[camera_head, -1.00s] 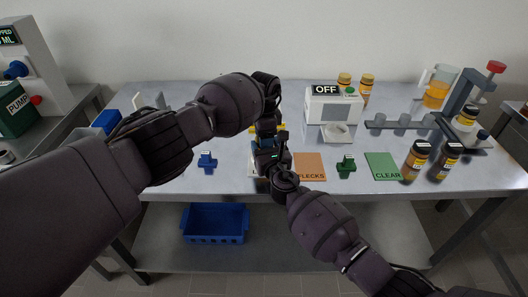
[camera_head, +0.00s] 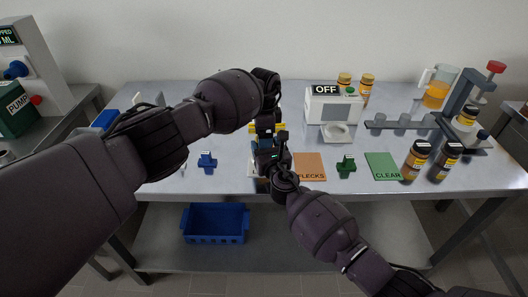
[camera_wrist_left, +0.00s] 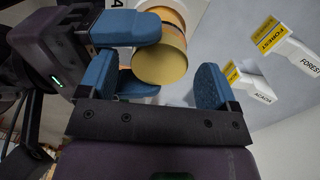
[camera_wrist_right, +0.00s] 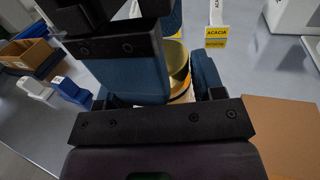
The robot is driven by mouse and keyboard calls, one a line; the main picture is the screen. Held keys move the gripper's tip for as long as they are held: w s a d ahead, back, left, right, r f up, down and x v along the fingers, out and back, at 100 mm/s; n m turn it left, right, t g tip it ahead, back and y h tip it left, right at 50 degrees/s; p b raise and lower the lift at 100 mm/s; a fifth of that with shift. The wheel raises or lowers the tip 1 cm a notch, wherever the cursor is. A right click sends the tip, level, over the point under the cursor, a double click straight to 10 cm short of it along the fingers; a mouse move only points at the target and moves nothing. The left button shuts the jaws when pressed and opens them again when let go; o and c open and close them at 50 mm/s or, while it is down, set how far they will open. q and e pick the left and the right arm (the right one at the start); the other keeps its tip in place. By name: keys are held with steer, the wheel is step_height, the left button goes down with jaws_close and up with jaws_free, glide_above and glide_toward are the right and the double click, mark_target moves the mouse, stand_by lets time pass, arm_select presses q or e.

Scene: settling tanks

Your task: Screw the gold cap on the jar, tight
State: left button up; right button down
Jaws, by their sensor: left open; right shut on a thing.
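The gold cap (camera_wrist_left: 160,62) sits on top of the jar, whose amber side (camera_wrist_left: 165,17) shows beyond it in the left wrist view. The cap (camera_wrist_right: 177,58) also shows between the fingers in the right wrist view. My right gripper (camera_wrist_right: 178,82) is shut on the jar, low at the table. My left gripper (camera_wrist_left: 175,82) is open above the cap, its fingers apart from it. How tightly the cap sits cannot be seen. In the head view both grippers are close together, left (camera_head: 265,128) above right (camera_head: 270,155), and they hide the jar.
An orange FLECKS mat (camera_head: 309,167) and a green CLEAR mat (camera_head: 382,166) lie to the right. Two brown jars (camera_head: 416,158) (camera_head: 446,160) stand beyond them. A white box marked OFF (camera_head: 333,107) stands behind. Yellow-labelled ACACIA (camera_wrist_right: 217,32) and FOREST (camera_wrist_left: 265,32) signs stand near the grippers.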

arm_select(q)
steer(key=shift+r, duration=1.75)
steer(key=shift+c, duration=0.4)
steer(key=shift+w+a+r, duration=0.15)
steer(key=shift+w+r, duration=0.1)
steer(key=shift+r, duration=0.2)
steer(key=shift+w+a+r, duration=0.15)
steer(key=shift+w+r, duration=0.05)
steer(key=shift+r, duration=0.25)
steer(key=m, duration=0.2)
steer(key=r+m, duration=0.1)
steer(key=m, duration=0.2)
steer(key=shift+t, duration=0.3)
steer(key=m, duration=0.6)
steer(key=shift+r, duration=0.25)
steer(key=m, duration=0.5)
steer(key=shift+s+r, duration=0.1)
steer(key=shift+s, duration=0.05)
steer(key=m, duration=0.4)
steer(key=shift+s+d+m, duration=0.1)
steer(key=shift+m, duration=0.2)
steer(key=m, duration=0.5)
steer(key=shift+s+d+m, duration=0.15)
steer(key=shift+m, duration=0.15)
steer(key=m, duration=0.6)
steer(key=shift+s+m, duration=0.1)
steer(key=shift+m, duration=0.2)
